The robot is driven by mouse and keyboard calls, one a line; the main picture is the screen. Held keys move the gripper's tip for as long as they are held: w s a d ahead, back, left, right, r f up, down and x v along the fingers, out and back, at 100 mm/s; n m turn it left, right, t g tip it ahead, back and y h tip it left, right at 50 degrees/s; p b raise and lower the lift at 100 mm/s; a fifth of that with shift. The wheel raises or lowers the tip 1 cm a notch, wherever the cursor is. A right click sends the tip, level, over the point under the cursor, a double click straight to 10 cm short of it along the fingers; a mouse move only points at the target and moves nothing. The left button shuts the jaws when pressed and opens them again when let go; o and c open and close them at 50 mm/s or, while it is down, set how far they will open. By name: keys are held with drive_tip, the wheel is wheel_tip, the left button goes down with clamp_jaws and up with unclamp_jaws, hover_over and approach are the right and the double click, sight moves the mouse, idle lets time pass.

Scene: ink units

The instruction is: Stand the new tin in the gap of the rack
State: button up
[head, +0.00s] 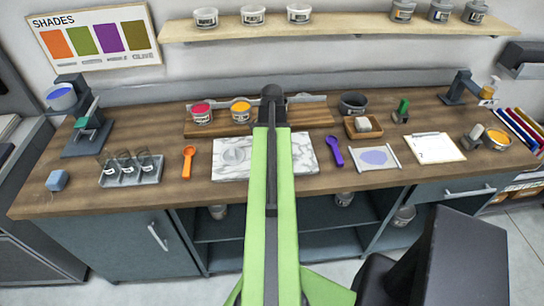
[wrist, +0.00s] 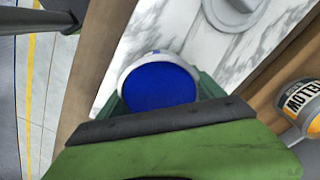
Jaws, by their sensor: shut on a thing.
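In the wrist view a round tin with a deep blue top (wrist: 160,86) sits between the green fingers of my gripper (wrist: 162,98), which is shut on it. Pale marble shows behind the tin. In the head view my arm hides both gripper and tin. The wooden rack (head: 225,129) lies at the back of the bench, with a red tin (head: 202,113) and a yellow tin (head: 241,110) on its left part. The yellow-banded tin at the wrist view's right edge (wrist: 300,103) is cut off. My arm covers the rack's middle, so the gap cannot be made out.
A marble slab (head: 230,170) lies in front of the rack, with a round grey piece (wrist: 236,12) on it. An orange scoop (head: 188,160) and purple scoop (head: 333,152) flank the slab. A jar tray (head: 132,178) stands left; a dark bowl (head: 353,103) stands right.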

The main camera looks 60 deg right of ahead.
drive_tip(key=shift+f, duration=0.7)
drive_tip(key=o, duration=2)
drive_tip(key=shift+r, duration=0.1)
drive_tip(key=shift+r, duration=0.1)
wheel_tip(320, 180, up, 12)
drive_tip(key=p, duration=1.2)
